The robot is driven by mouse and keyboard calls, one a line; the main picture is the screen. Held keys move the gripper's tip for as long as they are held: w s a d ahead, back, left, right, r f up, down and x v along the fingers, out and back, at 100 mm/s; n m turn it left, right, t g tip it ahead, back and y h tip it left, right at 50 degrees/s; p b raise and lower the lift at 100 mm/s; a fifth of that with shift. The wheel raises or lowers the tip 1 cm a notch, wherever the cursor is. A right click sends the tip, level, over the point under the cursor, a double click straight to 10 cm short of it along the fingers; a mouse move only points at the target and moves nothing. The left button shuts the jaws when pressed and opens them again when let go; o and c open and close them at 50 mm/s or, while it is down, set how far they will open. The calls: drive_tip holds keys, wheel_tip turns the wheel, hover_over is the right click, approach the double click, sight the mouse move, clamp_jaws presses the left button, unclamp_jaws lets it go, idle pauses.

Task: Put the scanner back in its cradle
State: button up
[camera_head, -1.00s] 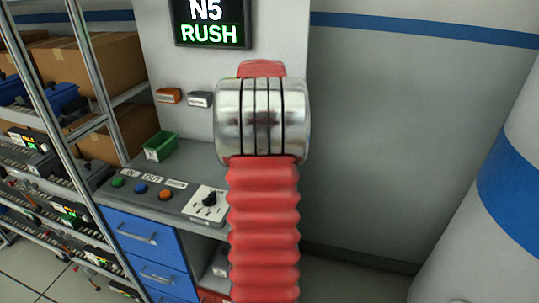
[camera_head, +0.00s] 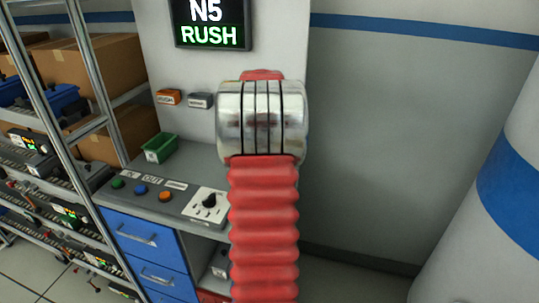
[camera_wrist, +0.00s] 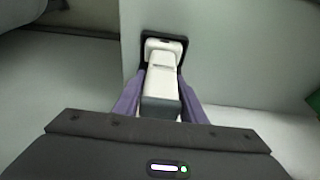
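In the wrist view the scanner (camera_wrist: 163,80), white with a grey lower end, is between the two purple fingers of my gripper (camera_wrist: 162,92). The fingers lean in against both its sides, shut on it. A dark frame, which looks like the cradle (camera_wrist: 145,38), shows around the scanner's far end on a pale surface. I cannot tell whether the scanner is seated in it or just in front of it. In the head view my red and chrome arm hides the gripper, scanner and cradle.
A grey counter (camera_head: 105,196) with buttons, a dial and a green bin (camera_head: 160,148) is left of my arm. A rack with cardboard boxes (camera_head: 100,72) stands further left. A sign (camera_head: 210,22) reads "N5 RUSH". A white column (camera_head: 500,220) with a blue band is at right.

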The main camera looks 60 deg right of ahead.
drive_tip(key=o, duration=0.3)
drive_tip(key=shift+r, duration=0.1)
drive_tip(key=shift+r, duration=0.1)
drive_tip(key=v, duration=1.1)
drive_tip(key=shift+r, duration=0.4)
drive_tip(key=shift+a, duration=0.15)
